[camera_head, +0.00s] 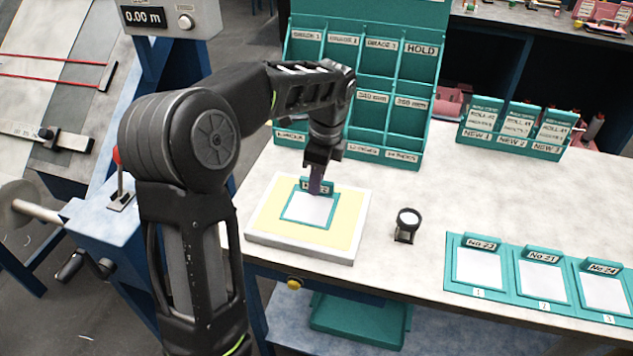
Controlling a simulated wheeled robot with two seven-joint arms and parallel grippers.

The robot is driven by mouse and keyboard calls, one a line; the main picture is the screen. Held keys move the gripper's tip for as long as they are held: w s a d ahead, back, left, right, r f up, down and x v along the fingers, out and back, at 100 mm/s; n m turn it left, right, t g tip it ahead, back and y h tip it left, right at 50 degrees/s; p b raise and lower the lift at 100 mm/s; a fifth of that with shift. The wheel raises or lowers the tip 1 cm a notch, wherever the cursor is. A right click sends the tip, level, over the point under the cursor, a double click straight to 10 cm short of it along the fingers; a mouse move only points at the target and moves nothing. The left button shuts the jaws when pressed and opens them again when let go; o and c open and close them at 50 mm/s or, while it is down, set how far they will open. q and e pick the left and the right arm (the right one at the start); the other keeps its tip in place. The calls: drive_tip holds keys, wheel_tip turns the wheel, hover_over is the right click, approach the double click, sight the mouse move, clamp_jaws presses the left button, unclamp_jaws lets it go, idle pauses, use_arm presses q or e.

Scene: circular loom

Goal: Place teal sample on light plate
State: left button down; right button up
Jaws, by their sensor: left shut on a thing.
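The teal-framed sample (308,211) with a pale centre is over the light plate (267,228), within its pale yellow face. The light plate has a white rim and stands at the table's front left. My left gripper (317,188) points down and is shut on the labelled tab at the sample's far edge. The gripper's fingers partly hide the tab's label. The sample looks flat and nearly level with the plate; I cannot tell whether it rests fully on it. My right gripper is out of view.
A small loupe-like stand (407,222) is right of the plate. Three teal-framed samples in a tray (519,298) lie at the front right. A teal pigeonhole rack (385,133) stands behind, with a small card holder (510,146) right of it. The middle of the table is clear.

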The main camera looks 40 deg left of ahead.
use_arm(q)
drive_tip(key=shift+f, duration=0.45)
drive_tip(key=shift+f, duration=0.1)
drive_tip(key=c, duration=1.4)
unclamp_jaws()
drive_tip(key=shift+r, duration=0.2)
drive_tip(key=r, duration=0.4)
drive_tip(key=shift+w+d+r, duration=0.15)
drive_tip(key=shift+d+r, duration=0.1)
drive_tip(key=shift+r, duration=0.15)
wheel_tip(320, 180, up, 7)
drive_tip(key=p, duration=0.4)
drive_tip(key=shift+d, duration=0.4)
drive_tip(key=shift+w, duration=0.1)
